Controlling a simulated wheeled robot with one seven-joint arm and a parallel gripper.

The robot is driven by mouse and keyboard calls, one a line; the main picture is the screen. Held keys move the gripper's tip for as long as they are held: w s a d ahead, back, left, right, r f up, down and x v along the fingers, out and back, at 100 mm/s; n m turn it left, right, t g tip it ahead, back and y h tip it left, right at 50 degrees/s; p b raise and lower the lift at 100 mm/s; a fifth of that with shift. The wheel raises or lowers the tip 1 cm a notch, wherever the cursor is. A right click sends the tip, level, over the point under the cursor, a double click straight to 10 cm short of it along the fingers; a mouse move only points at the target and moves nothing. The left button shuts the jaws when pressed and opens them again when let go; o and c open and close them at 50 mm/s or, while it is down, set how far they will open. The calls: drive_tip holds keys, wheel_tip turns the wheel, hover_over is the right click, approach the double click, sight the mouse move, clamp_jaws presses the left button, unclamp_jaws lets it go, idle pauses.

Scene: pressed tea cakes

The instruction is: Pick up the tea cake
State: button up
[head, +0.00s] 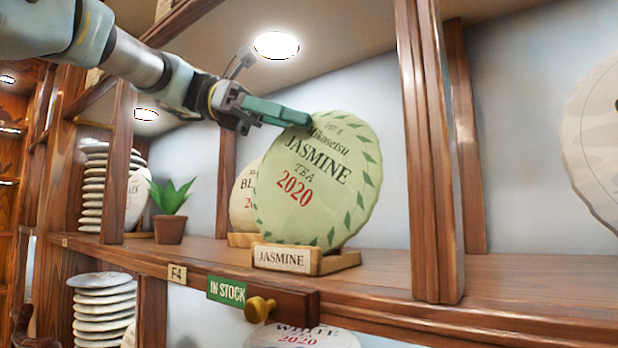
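A round, pale green tea cake (318,190) labelled "Mikasetsu JASMINE TEA 2020" stands upright, tilted slightly back, in a small wooden stand (338,262) with a "JASMINE" plate. The stand sits on the wooden shelf (385,270). My gripper (298,116) reaches in from the upper left. Its green fingers lie at the cake's upper left edge and overlap it in the picture. Seen from the side, I cannot tell whether they touch the cake or how far apart they are.
Another cake (244,195) stands partly hidden behind the jasmine one. A potted plant (170,210) and stacked cakes (92,188) are to the left. A wooden post (428,150) rises to the right. A knobbed wooden block (285,302) juts from the shelf front.

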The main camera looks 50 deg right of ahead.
clamp_jaws()
idle(1.0)
